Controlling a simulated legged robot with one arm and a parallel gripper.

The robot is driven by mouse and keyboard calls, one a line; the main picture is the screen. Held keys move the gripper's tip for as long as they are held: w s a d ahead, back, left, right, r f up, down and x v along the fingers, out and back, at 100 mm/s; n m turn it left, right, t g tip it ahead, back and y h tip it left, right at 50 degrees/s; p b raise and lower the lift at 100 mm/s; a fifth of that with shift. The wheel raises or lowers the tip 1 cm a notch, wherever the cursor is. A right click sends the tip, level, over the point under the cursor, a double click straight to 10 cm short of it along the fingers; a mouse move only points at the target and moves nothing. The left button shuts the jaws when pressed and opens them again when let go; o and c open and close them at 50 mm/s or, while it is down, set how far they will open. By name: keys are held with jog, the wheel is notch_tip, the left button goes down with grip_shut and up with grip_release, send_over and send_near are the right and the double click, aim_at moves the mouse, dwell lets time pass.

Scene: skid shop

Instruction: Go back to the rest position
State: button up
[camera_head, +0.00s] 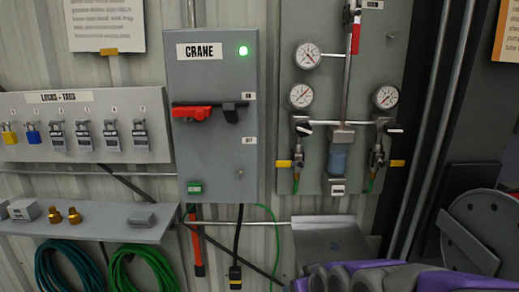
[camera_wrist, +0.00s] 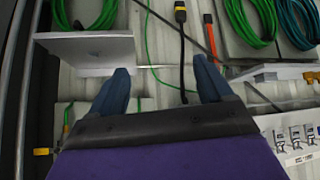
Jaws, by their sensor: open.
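My gripper (camera_wrist: 162,80) shows in the wrist view with its two blue fingers spread wide apart. Nothing is between the fingers. They point toward the corrugated wall, near a small grey shelf (camera_wrist: 88,46) and hanging cables. The wrist view is upside down compared with the head view. In the head view, part of my purple and grey arm (camera_head: 385,277) shows at the bottom right, below the small grey shelf (camera_head: 330,243). The fingertips are not clear there.
A grey CRANE box (camera_head: 214,120) with a red handle and lit green lamp is on the wall. Right of it is a gauge panel (camera_head: 336,20). At left are a lock board (camera_head: 85,98), a shelf (camera_head: 110,233) with brass fittings, and coiled hoses (camera_head: 140,267).

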jog(key=s+d+f+m+g+b, duration=0.1)
jog(key=s+f+g, duration=0.1)
jog(key=s, duration=0.8)
jog(key=s+d+f+m+g+h, duration=0.1)
jog(key=s+g, duration=0.3)
jog(key=s, duration=0.5)
jog(key=s+d+f+m+g+b, duration=0.1)
jog(key=s+f+g, duration=0.2)
jog(key=s, duration=0.7)
jog(key=shift+s+d+g+h+b, duration=0.15)
jog(key=shift+s+g+h+b, duration=0.15)
jog(key=shift+s+h, duration=0.1)
jog(key=shift+w, duration=0.1)
jog(key=shift+c, duration=0.3)
